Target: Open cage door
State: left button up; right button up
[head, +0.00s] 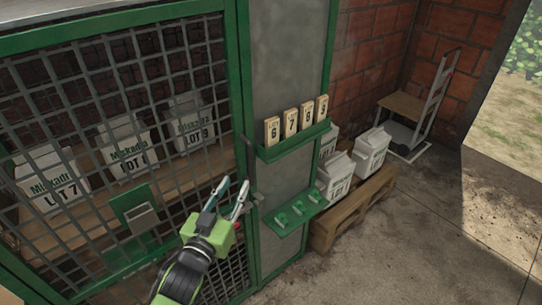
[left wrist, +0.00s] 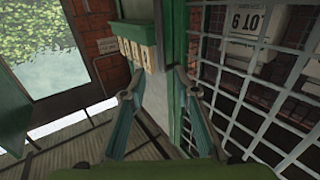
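The cage door (head: 103,38) is a green frame with grey wire mesh, and it looks closed. It fills the left of the head view, and its mesh shows at right in the left wrist view (left wrist: 245,100). A green plate with a grey piece (head: 140,215) sits on the mesh. A slim dark upright bar (head: 250,165) stands at the door's right edge. My left gripper (head: 232,189) is open and empty in front of the door's right edge, just left of this bar. In the left wrist view its fingers (left wrist: 156,88) are spread before the green post. My right gripper is out of view.
White lot boxes (head: 125,145) stand on a shelf behind the mesh. Right of the door are a green rack with numbered wooden blocks (head: 292,119) and a small green hook shelf (head: 293,211). A pallet (head: 345,212) with white boxes and a hand truck (head: 430,110) stand beyond. The floor at right is clear.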

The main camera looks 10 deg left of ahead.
pick_arm(q)
jog(key=p, duration=0.1)
send_near(250, 158)
jog(key=w, duration=0.6)
jog(key=w+p, duration=0.1)
jog(key=w, duration=0.2)
jog(key=shift+w+d+p, duration=0.25)
jog(key=shift+w+p, duration=0.05)
jog(key=shift+w, duration=0.1)
jog(key=shift+w+f, duration=0.1)
jog(key=shift+w, duration=0.45)
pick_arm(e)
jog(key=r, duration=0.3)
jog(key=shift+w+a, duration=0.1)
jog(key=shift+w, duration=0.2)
pick_arm(q)
grip_shut()
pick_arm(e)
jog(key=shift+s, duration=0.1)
